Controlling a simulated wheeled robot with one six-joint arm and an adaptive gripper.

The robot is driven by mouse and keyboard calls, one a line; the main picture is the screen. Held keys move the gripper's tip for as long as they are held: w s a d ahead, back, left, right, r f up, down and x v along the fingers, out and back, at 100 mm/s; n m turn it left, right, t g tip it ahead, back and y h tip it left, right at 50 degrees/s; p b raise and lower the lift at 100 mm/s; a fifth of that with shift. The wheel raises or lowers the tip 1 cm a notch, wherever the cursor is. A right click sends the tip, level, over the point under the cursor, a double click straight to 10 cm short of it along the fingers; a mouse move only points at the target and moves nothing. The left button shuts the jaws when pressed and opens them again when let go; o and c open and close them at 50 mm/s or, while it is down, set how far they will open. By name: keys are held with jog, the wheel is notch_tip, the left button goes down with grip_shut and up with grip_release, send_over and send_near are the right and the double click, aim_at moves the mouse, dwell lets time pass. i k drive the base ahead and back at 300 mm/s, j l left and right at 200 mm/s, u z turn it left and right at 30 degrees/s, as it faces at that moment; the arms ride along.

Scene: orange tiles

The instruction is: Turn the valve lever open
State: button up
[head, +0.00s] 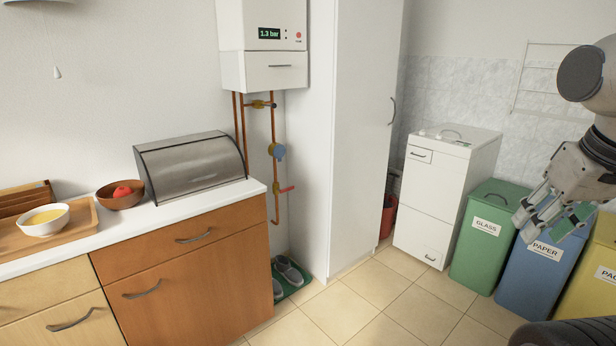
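A red valve lever (287,189) sticks out to the right from a brass fitting on the copper pipe (274,165) below the white boiler. It lies roughly level, across the vertical pipe. A second brass valve (261,104) with a small dark handle sits higher up, just below the boiler. My gripper (537,217) is at the far right, over the recycling bins and well away from the lever. Its fingers look spread apart, with nothing seen held between them.
The wooden counter (180,270) with a bread box (190,172) stands left of the pipes. A tall white cabinet (352,140) stands to their right. Slippers (289,270) lie on a green mat below. Tiled floor (375,300) is clear in front.

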aim_at(287, 190)
jog(key=i+u, duration=0.1)
jog(key=i, duration=0.4)
jog(key=i+l+u, duration=0.15)
jog(key=i, duration=0.35)
jog(key=i+l+u, duration=0.1)
jog(key=i, duration=0.35)
jog(key=i+l+u, duration=0.1)
jog(key=i, duration=0.4)
jog(key=i+l+u, duration=0.2)
jog(key=i, duration=0.2)
jog(key=i+l+u, duration=0.2)
jog(key=i+l, duration=0.15)
jog(key=k+l+z, duration=0.1)
jog(key=k, duration=0.6)
